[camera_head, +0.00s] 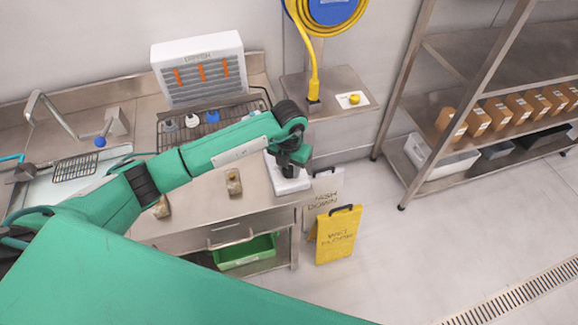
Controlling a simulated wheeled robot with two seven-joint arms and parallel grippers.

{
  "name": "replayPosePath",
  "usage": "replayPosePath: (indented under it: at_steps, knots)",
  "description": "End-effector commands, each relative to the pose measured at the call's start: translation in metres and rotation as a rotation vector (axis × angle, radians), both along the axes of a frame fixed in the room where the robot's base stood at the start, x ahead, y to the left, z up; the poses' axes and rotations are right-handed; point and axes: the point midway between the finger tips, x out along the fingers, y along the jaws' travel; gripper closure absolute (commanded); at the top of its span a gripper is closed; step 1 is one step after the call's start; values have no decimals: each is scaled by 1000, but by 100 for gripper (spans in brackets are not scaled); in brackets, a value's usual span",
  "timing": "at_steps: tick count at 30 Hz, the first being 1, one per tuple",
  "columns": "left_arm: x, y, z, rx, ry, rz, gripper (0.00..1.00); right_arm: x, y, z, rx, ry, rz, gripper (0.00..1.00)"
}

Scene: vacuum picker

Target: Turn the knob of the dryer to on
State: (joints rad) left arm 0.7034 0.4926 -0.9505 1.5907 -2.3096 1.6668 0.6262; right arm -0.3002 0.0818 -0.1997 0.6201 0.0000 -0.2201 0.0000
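The dryer (200,68) is a white box with a grey slatted front and orange strips, standing at the back of the steel counter. A small yellow knob (354,99) sits on a white plate on the steel surface to the dryer's right; its setting is too small to read. My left arm reaches across the counter in front of the dryer. My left gripper (289,170) points down over a white block-like object (286,184) at the counter's right end, apart from the yellow knob. Its fingers are dark and small, so its opening is unclear. My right gripper is not in view.
A dark rack (206,127) with small bottles stands below the dryer. A yellow cable (314,70) runs down to the steel surface near the knob. A yellow floor sign (337,236) stands by the counter. Shelving (427,55) with brown boxes is at right; open floor lies between.

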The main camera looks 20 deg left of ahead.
Motion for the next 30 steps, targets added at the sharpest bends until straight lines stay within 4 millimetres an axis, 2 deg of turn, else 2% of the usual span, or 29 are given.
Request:
replayPosePath:
  at_steps: [1, 2, 8, 14, 20, 30]
  knots:
    - [0, 0, 0, 0, 0, 0, 84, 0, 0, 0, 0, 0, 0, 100]
    - [0, 0, 0, 0, 0, 0, 90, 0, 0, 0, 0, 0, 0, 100]
    - [0, 0, 0, 0, 0, -8, 90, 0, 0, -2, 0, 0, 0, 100]
    - [1, 1, -2, 2, -1, -67, 89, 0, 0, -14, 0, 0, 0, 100]
    - [1, 1, -5, 3, -3, -201, 89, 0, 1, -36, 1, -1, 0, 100]
    - [1, 1, -6, 2, -4, -518, 89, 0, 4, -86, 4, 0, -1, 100]
